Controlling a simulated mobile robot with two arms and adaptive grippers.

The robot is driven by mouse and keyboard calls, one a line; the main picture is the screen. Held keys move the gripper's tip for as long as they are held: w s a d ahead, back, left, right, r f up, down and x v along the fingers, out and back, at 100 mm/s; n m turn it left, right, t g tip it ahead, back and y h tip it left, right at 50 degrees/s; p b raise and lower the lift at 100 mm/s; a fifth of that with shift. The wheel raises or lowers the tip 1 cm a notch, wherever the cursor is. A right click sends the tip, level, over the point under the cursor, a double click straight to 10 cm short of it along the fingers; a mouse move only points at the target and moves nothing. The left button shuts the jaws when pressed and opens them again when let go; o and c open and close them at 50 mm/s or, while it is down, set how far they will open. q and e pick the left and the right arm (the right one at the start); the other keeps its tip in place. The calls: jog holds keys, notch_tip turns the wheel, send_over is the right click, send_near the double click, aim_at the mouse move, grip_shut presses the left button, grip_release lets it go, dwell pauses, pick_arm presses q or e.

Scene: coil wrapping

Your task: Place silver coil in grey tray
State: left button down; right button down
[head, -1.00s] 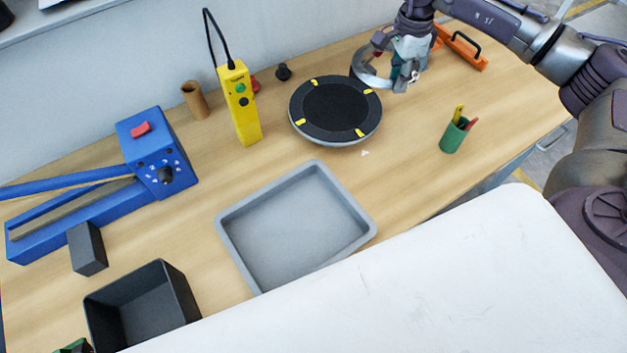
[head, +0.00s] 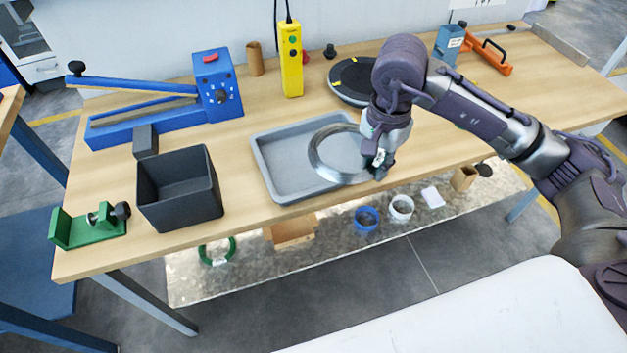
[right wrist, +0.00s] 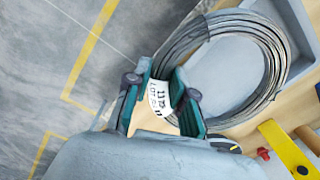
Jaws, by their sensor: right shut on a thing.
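The silver coil (head: 318,150) is a wide ring of wire held at its right side by my right gripper (head: 380,166). In the head view the coil overlaps the right part of the grey tray (head: 262,165); whether it touches the tray I cannot tell. In the right wrist view my right gripper (right wrist: 158,100) is shut on the coil (right wrist: 275,58), by a white label (right wrist: 160,97) with print on it. The grey tray (right wrist: 297,20) shows behind the coil there. My left gripper is not in view.
A black bin (head: 180,213) and a green clamp (head: 85,230) stand left of the tray. A blue lever tool (head: 170,122), a yellow control box (head: 291,70) and a dark turntable (head: 345,92), partly behind my arm, are farther back. Bare tabletop (head: 238,205) lies between bin and tray.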

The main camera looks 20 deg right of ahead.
jog(key=shift+w+a+f, duration=0.15)
jog(key=shift+a, duration=0.2)
jog(key=p, duration=0.3)
send_over(323, 179)
notch_tip(323, 179, down, 6)
jog(key=shift+f, duration=0.4)
notch_tip(323, 179, down, 3)
jog(key=shift+p, duration=0.85)
jog(key=shift+f, duration=0.5)
jog(key=shift+f, duration=0.1)
jog(key=c, duration=1.3)
grip_release()
jog(key=shift+o, duration=0.2)
